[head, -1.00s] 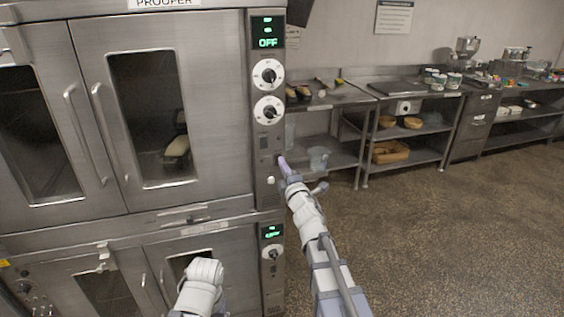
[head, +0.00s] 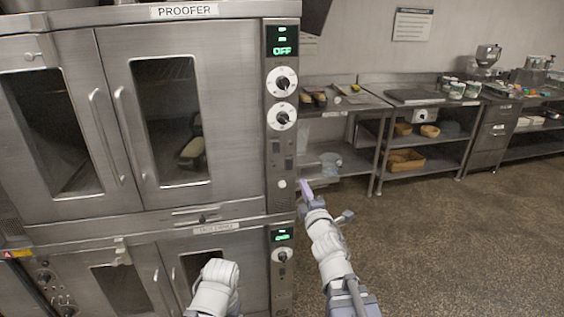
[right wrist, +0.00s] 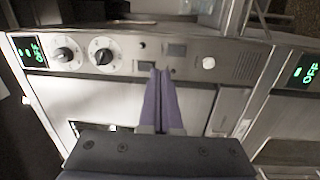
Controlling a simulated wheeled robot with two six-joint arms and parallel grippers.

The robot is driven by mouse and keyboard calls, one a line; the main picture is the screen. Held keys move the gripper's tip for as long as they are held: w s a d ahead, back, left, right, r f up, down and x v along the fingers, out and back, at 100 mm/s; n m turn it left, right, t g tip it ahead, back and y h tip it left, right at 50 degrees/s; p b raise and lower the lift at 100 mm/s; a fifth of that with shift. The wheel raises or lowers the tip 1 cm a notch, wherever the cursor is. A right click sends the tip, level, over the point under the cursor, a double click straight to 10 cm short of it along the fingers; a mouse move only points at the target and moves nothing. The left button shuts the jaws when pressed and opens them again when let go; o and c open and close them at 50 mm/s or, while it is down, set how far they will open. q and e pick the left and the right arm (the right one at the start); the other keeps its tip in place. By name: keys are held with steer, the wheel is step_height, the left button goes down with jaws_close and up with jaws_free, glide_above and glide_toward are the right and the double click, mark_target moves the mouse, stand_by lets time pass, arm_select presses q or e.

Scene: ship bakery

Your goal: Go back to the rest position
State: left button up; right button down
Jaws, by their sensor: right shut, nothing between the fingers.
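My right gripper (head: 306,190) is in front of the lower right side of the proofer's control panel, its jaws shut and empty. In the right wrist view its purple fingers (right wrist: 159,100) lie together, pointing at the panel; I cannot tell whether they touch it. My left arm (head: 214,287) shows low in the middle of the head view, in front of the lower oven; its gripper cannot be made out. The proofer (head: 230,60) has closed doors, and its display (head: 283,41) reads OFF.
The lower oven's display (head: 282,235) is lit green. Steel tables (head: 345,104) with shelves line the back wall, holding baskets (head: 405,160) and jars. The speckled floor (head: 450,240) at right is clear.

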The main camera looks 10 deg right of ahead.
steer(key=s+a+f+m+g+h, duration=0.1)
steer(key=s+a+f+m+g, duration=0.15)
steer(key=f+m+g, duration=0.4)
steer(key=s+a+f+m+g+h, duration=0.2)
steer(key=s+f+m+g, duration=0.1)
steer(key=f, duration=0.6)
steer(key=s+a+f+m+g+y, duration=0.1)
steer(key=s+a+f+g, duration=0.3)
steer(key=s, duration=0.6)
steer(key=s+a+f+m+g, duration=0.3)
steer(key=s+a+f+g, duration=0.1)
steer(key=s, duration=0.5)
steer(key=shift+s+a+f+g+y, duration=0.15)
steer(key=shift+s+a+g+y, duration=0.25)
steer(key=shift+a+g, duration=0.55)
steer(key=shift+a, duration=0.1)
